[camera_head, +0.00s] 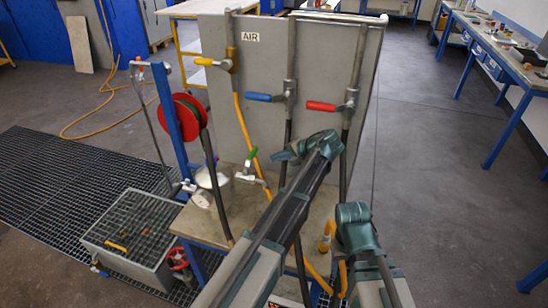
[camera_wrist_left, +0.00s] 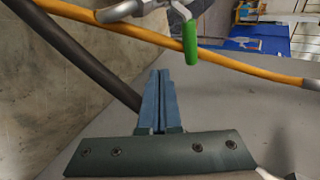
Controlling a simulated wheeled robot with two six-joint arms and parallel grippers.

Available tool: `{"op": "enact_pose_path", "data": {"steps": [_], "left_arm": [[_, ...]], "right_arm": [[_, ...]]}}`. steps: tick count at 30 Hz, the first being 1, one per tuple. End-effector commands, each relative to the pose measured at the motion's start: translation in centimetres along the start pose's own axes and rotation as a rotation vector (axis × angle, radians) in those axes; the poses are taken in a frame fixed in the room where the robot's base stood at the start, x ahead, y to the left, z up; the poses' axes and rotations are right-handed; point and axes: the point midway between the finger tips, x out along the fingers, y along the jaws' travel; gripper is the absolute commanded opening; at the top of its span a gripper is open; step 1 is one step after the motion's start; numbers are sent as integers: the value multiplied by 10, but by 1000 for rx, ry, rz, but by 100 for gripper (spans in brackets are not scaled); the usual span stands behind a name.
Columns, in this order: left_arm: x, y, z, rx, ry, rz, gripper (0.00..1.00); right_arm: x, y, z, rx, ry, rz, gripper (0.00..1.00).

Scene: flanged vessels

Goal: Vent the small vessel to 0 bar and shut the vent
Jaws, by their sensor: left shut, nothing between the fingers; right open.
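A pale rounded vessel (camera_head: 206,180) is partly visible on the bench, behind the dark hose. To its right is a metal valve with a green handle (camera_head: 252,154). In the left wrist view the green handle (camera_wrist_left: 190,42) hangs down across the yellow hose, beyond and to the right of my fingertips. My left gripper (camera_head: 276,157) is shut and empty, to the right of the green handle and apart from it; its closed fingers (camera_wrist_left: 158,74) show in the left wrist view. My right gripper (camera_head: 353,213) is at the lower right; its fingers cannot be made out. No pressure reading is legible.
An upright panel marked AIR (camera_head: 249,37) carries yellow (camera_head: 205,62), blue (camera_head: 259,97) and red (camera_head: 321,106) handles. A red hose reel (camera_head: 181,117) stands at left. A grated tub (camera_head: 95,250) is on the floor. A yellow hose (camera_head: 243,125) and dark hoses run near my left gripper.

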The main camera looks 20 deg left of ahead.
Motion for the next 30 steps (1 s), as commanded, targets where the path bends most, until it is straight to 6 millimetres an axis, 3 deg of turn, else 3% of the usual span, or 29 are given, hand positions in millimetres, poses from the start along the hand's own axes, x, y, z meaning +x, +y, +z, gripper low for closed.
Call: {"op": "enact_pose_path", "data": {"steps": [1, 15, 21, 30], "left_arm": [[-11, -5, -2, 2, 2, 0, 0], [-79, -6, -16, 1, 2, 0, 0], [-91, -4, -18, 0, 1, 0, 0], [-91, -2, -16, 0, 0, 2, 0]], "right_arm": [[-10, 1, 0, 0, 0, 0, 56], [-51, 5, 3, 0, 0, 0, 56], [-57, 5, 3, 0, 0, 0, 56], [-57, 5, 3, 0, 0, 0, 56]]}}
